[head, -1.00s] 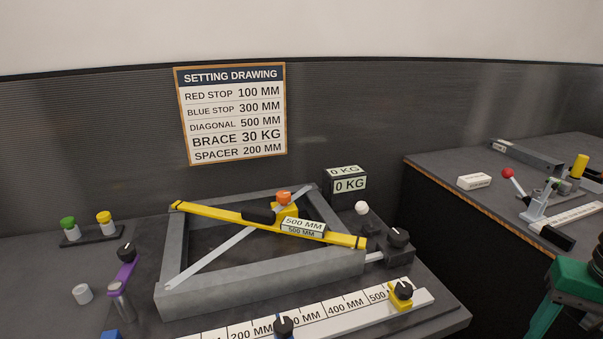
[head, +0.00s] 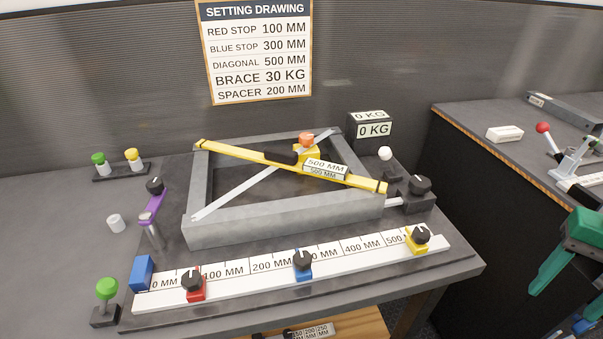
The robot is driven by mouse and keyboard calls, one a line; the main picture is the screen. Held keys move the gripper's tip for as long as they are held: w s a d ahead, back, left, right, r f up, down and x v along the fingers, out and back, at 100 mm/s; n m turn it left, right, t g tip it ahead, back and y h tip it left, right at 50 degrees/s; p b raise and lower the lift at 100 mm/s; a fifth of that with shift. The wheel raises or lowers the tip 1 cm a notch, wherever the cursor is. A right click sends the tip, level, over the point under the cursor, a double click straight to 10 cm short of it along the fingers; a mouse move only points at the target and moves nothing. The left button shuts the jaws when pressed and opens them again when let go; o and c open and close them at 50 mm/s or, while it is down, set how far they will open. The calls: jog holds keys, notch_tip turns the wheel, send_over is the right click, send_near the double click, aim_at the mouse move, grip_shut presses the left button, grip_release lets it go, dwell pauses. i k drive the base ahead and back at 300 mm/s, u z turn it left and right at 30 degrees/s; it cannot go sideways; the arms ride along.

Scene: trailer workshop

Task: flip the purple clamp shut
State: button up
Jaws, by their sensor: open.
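The purple clamp (head: 152,207) stands at the left of the bench, beside the grey frame's left side. Its purple lever slopes upward from a silver post (head: 152,238) and ends in a black knob (head: 155,186). The lever is raised off the bench, pointing away from me. My gripper (head: 558,290), with green fingers, is at the right edge, far from the clamp. It is open with nothing visible between its fingers, and is partly cut off by the picture edge.
The grey frame (head: 290,222) carries a yellow bar (head: 235,153). A white ruler (head: 350,262) with red, blue and yellow stops lies in front. A green-knobbed post (head: 106,290) and a white cylinder (head: 116,223) are near the clamp. A second bench (head: 470,125) is at the right.

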aim_at(156, 186)
jog(key=u, duration=1.25)
jog(key=k, duration=0.9)
jog(key=u, duration=0.45)
jog(key=i, duration=1)
jog(key=u, duration=0.05)
